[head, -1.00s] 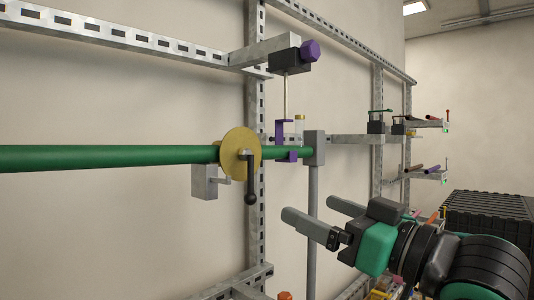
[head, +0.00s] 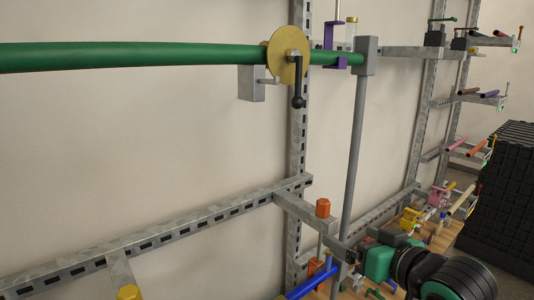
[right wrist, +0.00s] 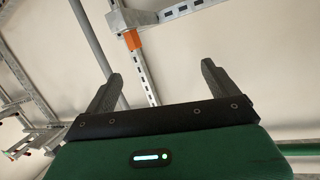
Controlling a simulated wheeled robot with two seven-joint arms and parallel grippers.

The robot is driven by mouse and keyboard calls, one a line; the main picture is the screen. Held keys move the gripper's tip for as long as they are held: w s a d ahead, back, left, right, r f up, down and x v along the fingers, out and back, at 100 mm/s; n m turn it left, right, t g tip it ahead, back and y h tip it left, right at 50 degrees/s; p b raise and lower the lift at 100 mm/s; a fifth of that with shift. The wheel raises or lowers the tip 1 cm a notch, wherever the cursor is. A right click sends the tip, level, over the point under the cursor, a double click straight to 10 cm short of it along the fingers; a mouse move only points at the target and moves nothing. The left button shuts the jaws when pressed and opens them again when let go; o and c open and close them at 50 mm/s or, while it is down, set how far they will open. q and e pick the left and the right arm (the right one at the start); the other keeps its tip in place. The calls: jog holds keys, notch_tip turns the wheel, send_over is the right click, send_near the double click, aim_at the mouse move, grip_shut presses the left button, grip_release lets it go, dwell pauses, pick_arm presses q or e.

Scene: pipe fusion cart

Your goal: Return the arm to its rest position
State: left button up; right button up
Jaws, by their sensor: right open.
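My right gripper (head: 343,257) is low in the head view, right of centre, with its green and black wrist behind it. In the right wrist view its two grey fingers (right wrist: 161,80) stand wide apart, with nothing between them. It is below the green pipe (head: 150,56) and near the foot of the grey upright post (head: 355,150). Its fingertips are partly lost against the clutter in the head view. My left gripper is not in view.
A brass disc with a black-handled crank (head: 288,55) sits on the pipe. An orange-capped clamp (head: 323,208) on a rail arm is close to the gripper. A blue pipe (head: 312,281) lies below. Black crates (head: 510,190) stand at right.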

notch_tip(320, 180, down, 13)
jog(key=s+d+g+h, duration=0.1)
jog(key=s+g+h, duration=0.1)
jog(key=s, duration=0.1)
jog(key=s+d+f+m+g+h, duration=0.1)
jog(key=s+d+f+g+h, duration=0.2)
jog(key=s+f, duration=0.95)
jog(key=s+d+f+g+h, duration=0.15)
jog(key=s+f+g, duration=0.35)
jog(key=s+f, duration=0.7)
notch_tip(320, 180, down, 33)
jog(key=w+g+b, duration=0.1)
jog(key=g+b, duration=0.1)
jog(key=s+d+f, duration=0.2)
jog(key=s+f, duration=0.7)
jog(key=f, duration=0.1)
jog(key=s+d+f+b, duration=0.1)
jog(key=s+f, duration=0.9)
jog(key=f, duration=0.1)
jog(key=shift+d+g, duration=0.4)
